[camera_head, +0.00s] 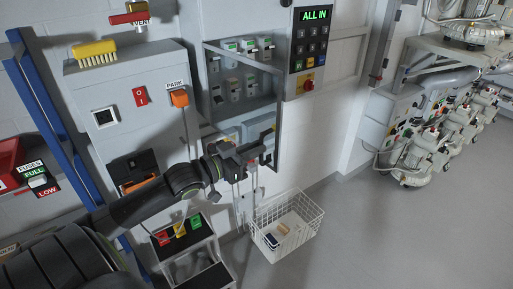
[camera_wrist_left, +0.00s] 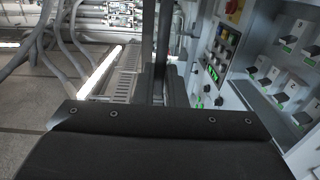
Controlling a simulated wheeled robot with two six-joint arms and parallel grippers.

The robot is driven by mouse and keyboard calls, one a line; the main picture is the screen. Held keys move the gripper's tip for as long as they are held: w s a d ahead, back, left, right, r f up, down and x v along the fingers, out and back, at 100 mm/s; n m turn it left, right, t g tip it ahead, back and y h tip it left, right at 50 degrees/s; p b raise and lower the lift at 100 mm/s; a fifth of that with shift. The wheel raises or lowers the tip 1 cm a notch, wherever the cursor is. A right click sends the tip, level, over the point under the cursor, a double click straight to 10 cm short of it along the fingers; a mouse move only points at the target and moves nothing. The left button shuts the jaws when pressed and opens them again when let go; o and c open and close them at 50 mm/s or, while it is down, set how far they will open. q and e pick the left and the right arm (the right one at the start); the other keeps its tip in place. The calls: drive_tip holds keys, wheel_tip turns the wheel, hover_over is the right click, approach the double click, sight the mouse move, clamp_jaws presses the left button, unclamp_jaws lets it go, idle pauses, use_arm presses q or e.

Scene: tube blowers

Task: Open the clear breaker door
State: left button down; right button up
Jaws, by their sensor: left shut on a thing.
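The clear breaker door (camera_head: 262,128) is a see-through panel with a dark frame on the grey wall cabinet. Its frame appears to stand out from the cabinet; I cannot tell the exact angle. My left gripper (camera_head: 256,156) is at its lower right side, shut on the dark door handle (camera_head: 269,150). In the left wrist view a dark upright bar (camera_wrist_left: 163,40) stands at the fingers, and the breakers (camera_wrist_left: 290,92) show to the right. Several breakers (camera_head: 238,84) also show in the head view. My right gripper is not in view.
A keypad panel (camera_head: 311,45) reading "ALL IN" is right of the breakers. A white wire basket (camera_head: 300,240) stands on the floor below my gripper. A grey box (camera_head: 120,85) with a yellow brush (camera_head: 95,53) is at left. Floor is open at the right.

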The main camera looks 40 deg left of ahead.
use_arm(q)
drive_tip(key=shift+s+a, duration=0.2)
drive_tip(key=shift+s, duration=0.3)
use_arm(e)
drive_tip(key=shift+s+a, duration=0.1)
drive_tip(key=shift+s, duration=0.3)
use_arm(q)
drive_tip(key=c, duration=1.7)
unclamp_jaws()
drive_tip(key=shift+a, duration=0.1)
drive_tip(key=shift+o, duration=1.1)
drive_tip(key=shift+a, duration=0.2)
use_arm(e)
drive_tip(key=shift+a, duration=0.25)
use_arm(q)
drive_tip(key=shift+s+d, duration=0.1)
drive_tip(key=shift+d, duration=0.05)
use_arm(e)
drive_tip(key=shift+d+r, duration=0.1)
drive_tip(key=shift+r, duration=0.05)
